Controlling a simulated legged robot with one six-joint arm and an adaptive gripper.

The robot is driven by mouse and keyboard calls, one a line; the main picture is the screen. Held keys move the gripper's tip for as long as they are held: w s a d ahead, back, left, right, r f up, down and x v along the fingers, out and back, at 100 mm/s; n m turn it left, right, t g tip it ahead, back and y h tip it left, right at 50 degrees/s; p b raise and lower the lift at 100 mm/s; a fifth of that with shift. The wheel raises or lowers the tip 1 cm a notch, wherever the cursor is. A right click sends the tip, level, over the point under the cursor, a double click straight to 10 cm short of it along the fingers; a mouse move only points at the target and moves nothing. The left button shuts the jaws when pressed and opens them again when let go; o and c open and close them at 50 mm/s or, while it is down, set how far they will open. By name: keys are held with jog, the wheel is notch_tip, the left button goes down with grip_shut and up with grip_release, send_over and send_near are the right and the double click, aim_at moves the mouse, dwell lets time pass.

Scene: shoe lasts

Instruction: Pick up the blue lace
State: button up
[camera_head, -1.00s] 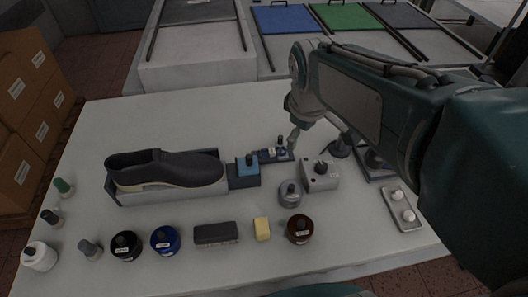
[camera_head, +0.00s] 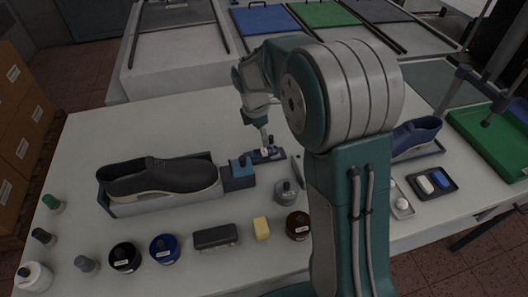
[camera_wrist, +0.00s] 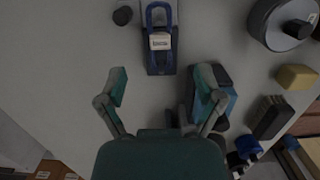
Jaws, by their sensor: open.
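The blue lace (camera_wrist: 151,15) is a loop with a white label band, lying on a small dark tray (camera_wrist: 160,69) at the top middle of the wrist view. In the head view the lace and its tray (camera_head: 280,154) are small, right of the blue block and partly behind my gripper. My gripper (camera_wrist: 162,86) is open and empty in the wrist view, its fingers spread to either side below the tray. In the head view my gripper (camera_head: 267,143) hangs over the lace tray. Its height above it is hard to tell.
A blue block (camera_wrist: 222,92) lies close by my right-hand finger. A dark shoe (camera_head: 165,177) rests on a grey stand to the left. A round grey tin (camera_head: 286,191), yellow sponge (camera_head: 261,228), brush (camera_head: 215,237) and several jars stand in front. The table's back left is clear.

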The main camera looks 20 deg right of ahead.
aim_at(263, 150)
jog(key=shift+f, duration=0.55)
notch_tip(263, 150, down, 5)
jog(key=shift+a, duration=0.15)
jog(key=shift+d+f, duration=0.25)
jog(key=shift+d, duration=0.05)
jog(key=shift+c, duration=1)
jog(key=shift+a, duration=0.1)
jog(key=c, duration=0.7)
